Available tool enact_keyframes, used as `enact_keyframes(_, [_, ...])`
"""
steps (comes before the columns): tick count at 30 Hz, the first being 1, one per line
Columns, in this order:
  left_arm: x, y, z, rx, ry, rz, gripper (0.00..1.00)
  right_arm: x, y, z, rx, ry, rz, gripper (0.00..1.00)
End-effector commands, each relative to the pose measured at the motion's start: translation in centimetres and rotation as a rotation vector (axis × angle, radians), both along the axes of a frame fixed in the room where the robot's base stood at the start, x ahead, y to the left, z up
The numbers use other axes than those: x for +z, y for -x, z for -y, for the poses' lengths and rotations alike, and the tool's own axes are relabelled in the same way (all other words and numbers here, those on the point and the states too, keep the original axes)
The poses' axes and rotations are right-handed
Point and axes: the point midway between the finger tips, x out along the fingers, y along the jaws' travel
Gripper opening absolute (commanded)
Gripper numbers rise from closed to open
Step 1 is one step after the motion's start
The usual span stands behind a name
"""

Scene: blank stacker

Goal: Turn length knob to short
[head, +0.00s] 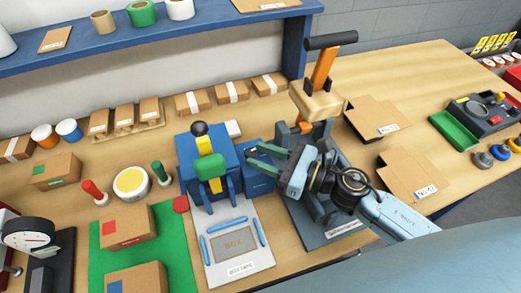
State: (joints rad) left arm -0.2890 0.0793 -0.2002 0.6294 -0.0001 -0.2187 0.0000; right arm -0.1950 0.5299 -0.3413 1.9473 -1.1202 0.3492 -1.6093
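A blue machine (225,186) stands mid-table with a black ball knob (199,128) on top, a yellow upright part (205,147) and a green rounded part (210,166) on its front. No readable length marking shows, so I cannot tell which part is the length knob or how it is set. My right gripper (251,157) is just right of the blue machine, over a smaller blue block (258,184). Its fingers point left and look parted, with nothing seen between them. My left gripper is not in view.
A grey-based press (322,75) with a black handle stands behind my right arm. A green mat (170,247) with cartons lies left. Flat cardboard pieces (375,118) lie right. A dark dial unit (487,112) and green tray (455,131) sit far right.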

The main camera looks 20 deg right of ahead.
Motion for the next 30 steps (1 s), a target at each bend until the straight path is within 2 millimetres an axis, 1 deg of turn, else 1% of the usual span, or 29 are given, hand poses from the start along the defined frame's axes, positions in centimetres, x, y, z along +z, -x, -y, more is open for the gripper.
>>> enact_keyframes(2, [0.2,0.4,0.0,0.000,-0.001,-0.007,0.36,0.1,-0.4,-0.4,-0.001,0.000,0.001,0.34])
enact_keyframes(7, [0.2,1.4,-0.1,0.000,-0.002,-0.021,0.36,0.0,-0.6,-0.7,0.000,0.000,0.000,0.34])
enact_keyframes(12, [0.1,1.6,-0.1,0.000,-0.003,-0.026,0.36,0.0,-0.6,-0.7,0.000,0.000,0.000,0.34])
enact_keyframes(18, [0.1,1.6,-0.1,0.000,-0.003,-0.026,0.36,0.0,-0.6,-0.7,0.000,0.000,0.000,0.07])
enact_keyframes(19, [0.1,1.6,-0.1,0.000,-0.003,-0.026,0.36,0.0,-0.6,-0.7,0.000,0.000,0.000,0.04])
enact_keyframes(21, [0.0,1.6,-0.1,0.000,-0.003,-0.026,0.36,0.0,-0.6,-0.6,0.003,0.000,0.000,0.04])
enact_keyframes(23, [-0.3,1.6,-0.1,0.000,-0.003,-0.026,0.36,-0.1,-0.7,-0.6,0.016,0.001,0.002,0.04])
enact_keyframes(26, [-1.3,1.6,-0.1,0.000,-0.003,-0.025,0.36,-0.3,-0.8,-0.5,0.068,0.001,0.006,0.04])
enact_keyframes(30, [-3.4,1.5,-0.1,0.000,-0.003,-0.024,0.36,-0.5,-1.1,-0.3,0.175,0.003,0.007,0.04])
